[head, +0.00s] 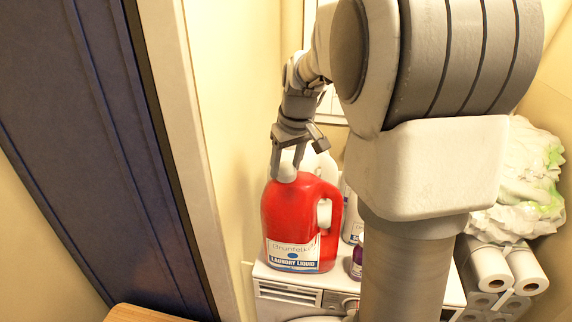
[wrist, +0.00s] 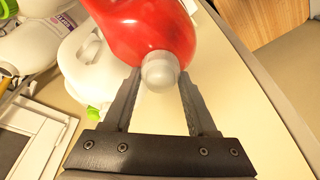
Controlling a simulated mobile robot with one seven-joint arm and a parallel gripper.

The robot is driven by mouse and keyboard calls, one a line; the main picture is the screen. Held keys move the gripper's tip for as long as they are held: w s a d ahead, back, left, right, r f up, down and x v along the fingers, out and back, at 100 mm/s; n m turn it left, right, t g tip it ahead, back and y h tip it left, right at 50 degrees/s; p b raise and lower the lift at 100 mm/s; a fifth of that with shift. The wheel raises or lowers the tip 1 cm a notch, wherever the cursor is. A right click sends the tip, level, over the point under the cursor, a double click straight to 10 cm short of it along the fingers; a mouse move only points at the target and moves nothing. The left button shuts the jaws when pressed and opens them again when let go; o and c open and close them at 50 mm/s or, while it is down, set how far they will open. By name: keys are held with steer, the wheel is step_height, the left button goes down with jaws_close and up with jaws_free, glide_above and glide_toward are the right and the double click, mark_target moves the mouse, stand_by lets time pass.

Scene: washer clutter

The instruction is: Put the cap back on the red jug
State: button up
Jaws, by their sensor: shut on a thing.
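The red jug (head: 300,225) with a "Laundry Liquid" label stands upright on the white washer at the wall. Its red body also shows at the top of the wrist view (wrist: 150,25). The pale translucent cap (wrist: 160,72) is at the jug's neck, between my fingertips; it shows in the head view too (head: 287,174). My gripper (head: 288,163) points down over the jug's top and is shut on the cap. In the wrist view its two fingers flank the cap (wrist: 158,82). I cannot tell whether the cap is fully seated, as the neck is hidden.
White bottles (head: 318,160) stand close behind the jug, and a small purple bottle (head: 357,258) is to its right. The washer top (head: 300,279) has little free room. Paper rolls (head: 505,268) and a cloth pile (head: 525,180) are at the right. A wall is close on the left.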

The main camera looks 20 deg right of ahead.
steer(key=shift+a+f, duration=0.1)
steer(key=shift+m+h+p, duration=0.5)
steer(key=shift+m+h, duration=0.2)
steer(key=shift+m, duration=1.8)
steer(key=o, duration=1.6)
steer(key=shift+r+p, duration=2.65)
steer(key=shift+r, duration=0.9)
